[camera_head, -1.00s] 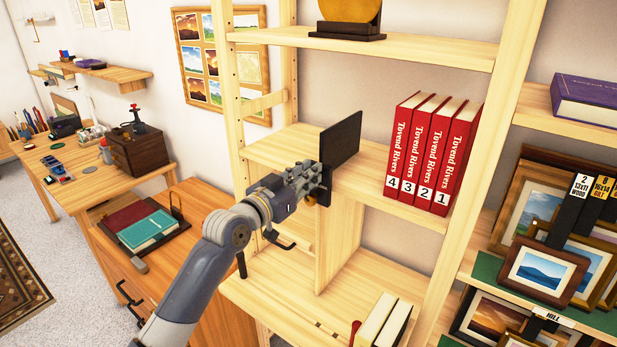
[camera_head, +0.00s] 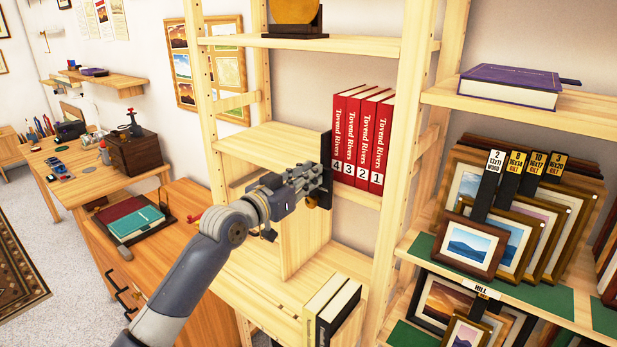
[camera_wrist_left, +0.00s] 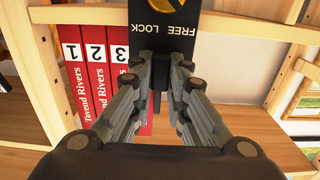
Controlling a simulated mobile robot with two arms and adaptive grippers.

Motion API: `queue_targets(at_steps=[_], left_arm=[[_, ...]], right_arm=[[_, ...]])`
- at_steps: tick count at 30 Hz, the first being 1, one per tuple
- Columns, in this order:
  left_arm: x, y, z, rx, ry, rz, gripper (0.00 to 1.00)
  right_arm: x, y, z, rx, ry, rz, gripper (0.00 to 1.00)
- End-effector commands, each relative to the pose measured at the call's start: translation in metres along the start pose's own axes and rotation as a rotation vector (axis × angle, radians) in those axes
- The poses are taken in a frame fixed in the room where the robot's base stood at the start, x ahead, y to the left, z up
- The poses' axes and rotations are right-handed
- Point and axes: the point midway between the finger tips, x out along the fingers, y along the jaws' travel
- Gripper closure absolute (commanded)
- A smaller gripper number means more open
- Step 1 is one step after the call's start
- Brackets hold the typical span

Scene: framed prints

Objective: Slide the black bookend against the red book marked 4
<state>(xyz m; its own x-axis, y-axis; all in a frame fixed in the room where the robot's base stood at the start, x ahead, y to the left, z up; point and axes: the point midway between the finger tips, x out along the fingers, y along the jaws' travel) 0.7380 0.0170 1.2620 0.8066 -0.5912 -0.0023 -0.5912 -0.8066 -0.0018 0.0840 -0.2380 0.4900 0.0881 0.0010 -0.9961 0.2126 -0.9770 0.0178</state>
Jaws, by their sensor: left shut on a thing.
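The black bookend (camera_head: 326,152) stands upright on the middle shelf, just left of the red book marked 4 (camera_head: 340,130). I cannot tell whether they touch or a thin gap is left. My left gripper (camera_head: 318,184) is shut on the bookend at its front edge. In the left wrist view the fingers (camera_wrist_left: 162,75) reach the bookend's dark label (camera_wrist_left: 165,30), which reads FREE and LOCK upside down. Books 1, 2 and 3 show there; the number 4 is hidden. My right gripper is not in view.
Books 3, 2 and 1 (camera_head: 377,140) stand to the right of book 4, near the shelf post (camera_head: 402,150). The shelf left of the bookend (camera_head: 270,140) is clear. Framed prints (camera_head: 470,245) fill the rack at right.

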Motion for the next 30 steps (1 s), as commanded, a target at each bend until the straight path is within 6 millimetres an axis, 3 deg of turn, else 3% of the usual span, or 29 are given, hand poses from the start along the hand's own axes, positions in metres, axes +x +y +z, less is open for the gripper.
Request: queue_targets(at_steps=[4, 5, 7, 20, 30], left_arm=[[0.000, -0.002, 0.000, 0.000, 0.001, -0.004, 1.00], [0.000, -0.003, 0.000, -0.001, 0.001, -0.004, 0.78], [0.000, -0.003, 0.000, -0.001, 0.001, -0.005, 0.65], [-0.005, -0.003, -0.001, 0.000, 0.003, -0.005, 0.65], [-0.057, -0.003, 0.001, 0.002, 0.001, -0.005, 0.65]], right_arm=[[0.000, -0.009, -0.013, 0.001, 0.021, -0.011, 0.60], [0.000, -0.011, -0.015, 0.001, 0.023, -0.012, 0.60], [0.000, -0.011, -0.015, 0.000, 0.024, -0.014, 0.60], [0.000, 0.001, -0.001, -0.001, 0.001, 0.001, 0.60], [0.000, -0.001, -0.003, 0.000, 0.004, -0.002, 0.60]])
